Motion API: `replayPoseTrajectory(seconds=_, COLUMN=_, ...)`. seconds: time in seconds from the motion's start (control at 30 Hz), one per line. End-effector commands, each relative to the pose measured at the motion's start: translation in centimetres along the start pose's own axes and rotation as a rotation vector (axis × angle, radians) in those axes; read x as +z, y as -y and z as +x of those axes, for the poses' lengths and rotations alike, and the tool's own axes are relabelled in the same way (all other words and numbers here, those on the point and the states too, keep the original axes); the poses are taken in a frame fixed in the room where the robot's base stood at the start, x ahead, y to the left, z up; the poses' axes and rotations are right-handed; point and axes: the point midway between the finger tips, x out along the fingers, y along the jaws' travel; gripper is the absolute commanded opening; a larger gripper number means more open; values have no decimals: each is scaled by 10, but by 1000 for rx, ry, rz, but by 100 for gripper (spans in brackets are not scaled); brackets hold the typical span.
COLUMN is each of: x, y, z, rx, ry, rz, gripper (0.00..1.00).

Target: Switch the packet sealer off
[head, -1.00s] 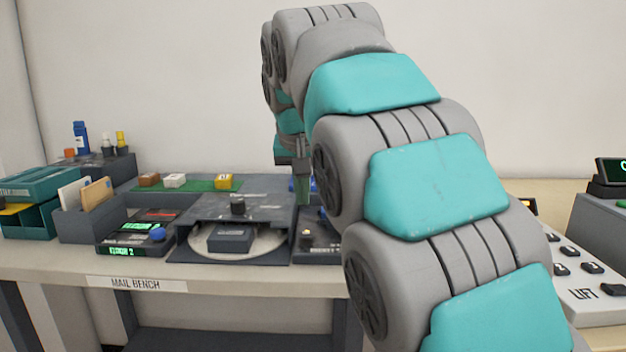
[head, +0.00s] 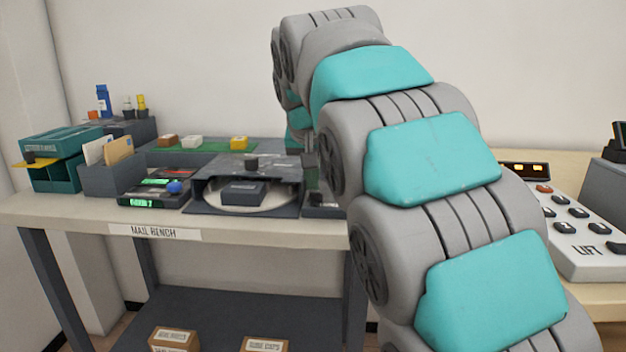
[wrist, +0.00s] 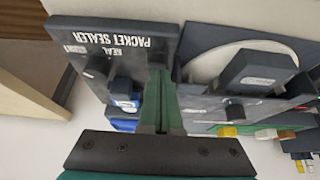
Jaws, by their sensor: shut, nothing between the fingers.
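The packet sealer (wrist: 120,42) is a dark grey unit, its lettering upside down in the wrist view. In the head view, only the sealer's left part (head: 322,208) shows; my arm hides the rest. My gripper (wrist: 158,78) is shut and empty, its green fingers over the sealer's edge in the wrist view. I cannot tell if they touch. In the head view, the gripper (head: 310,172) is partly hidden.
Left of the sealer is a round-plated device (head: 243,192) with a raised dark cover. Further left are a unit with green displays (head: 150,201), an envelope holder (head: 112,178) and a teal tray (head: 55,175). A LIFT panel (head: 585,255) stands at right.

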Motion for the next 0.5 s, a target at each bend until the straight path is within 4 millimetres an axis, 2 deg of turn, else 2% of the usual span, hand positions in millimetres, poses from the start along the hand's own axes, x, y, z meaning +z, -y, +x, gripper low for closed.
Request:
replayPoseTrajectory(seconds=0.13, x=9, y=-1, z=9, rx=1, ry=-63, rz=1, gripper=0)
replayPoseTrajectory(seconds=0.5, x=3, y=0, z=4, rx=0, ry=-66, rz=0, gripper=0)
